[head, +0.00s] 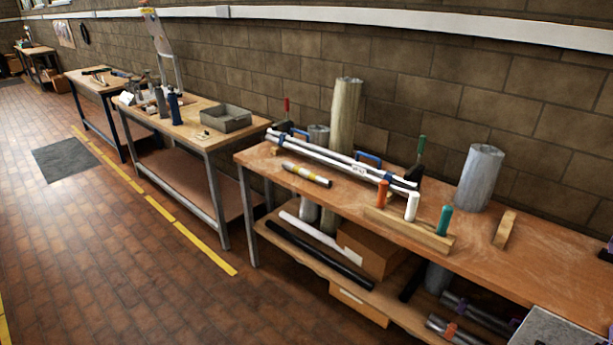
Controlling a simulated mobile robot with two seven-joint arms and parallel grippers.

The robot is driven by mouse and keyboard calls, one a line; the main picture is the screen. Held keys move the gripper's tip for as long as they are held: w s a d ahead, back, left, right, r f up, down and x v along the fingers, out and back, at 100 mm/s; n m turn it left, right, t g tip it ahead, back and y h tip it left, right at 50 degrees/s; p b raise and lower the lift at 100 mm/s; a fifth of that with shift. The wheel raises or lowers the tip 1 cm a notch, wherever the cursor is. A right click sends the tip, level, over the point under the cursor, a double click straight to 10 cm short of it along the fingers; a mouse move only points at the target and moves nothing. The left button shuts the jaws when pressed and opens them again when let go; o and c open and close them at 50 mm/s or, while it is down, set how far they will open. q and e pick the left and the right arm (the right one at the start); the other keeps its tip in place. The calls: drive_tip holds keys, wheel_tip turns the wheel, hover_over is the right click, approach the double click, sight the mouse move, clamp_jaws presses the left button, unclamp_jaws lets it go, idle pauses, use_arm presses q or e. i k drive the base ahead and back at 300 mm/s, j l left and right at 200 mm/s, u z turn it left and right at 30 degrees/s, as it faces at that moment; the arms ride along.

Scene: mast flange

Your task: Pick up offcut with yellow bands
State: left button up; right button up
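The offcut with yellow bands (306,174) is a short tube with pale and yellow bands and a dark right end. It lies near the front edge of the nearest workbench (478,240), toward that bench's left end. It lies in front of a long bundle of white tubes with blue fittings (345,164), apart from it. Its top and front side are in plain sight. Neither of my grippers shows in the head view.
A wooden block with orange, white and green upright handles (408,230) stands right of the offcut. Behind are a tall yellowish roll (345,105) and a grey roll (479,178). Boxes (372,250) and tubes fill the lower shelf. The brick floor (180,285) in front is clear.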

sight(312, 176)
drive_tip(key=i+l+u, duration=0.3)
drive_tip(key=i, duration=0.2)
drive_tip(key=i+l+u, duration=0.35)
drive_tip(key=i, duration=0.15)
drive_tip(key=i+j, duration=0.05)
drive_tip(key=j, duration=0.05)
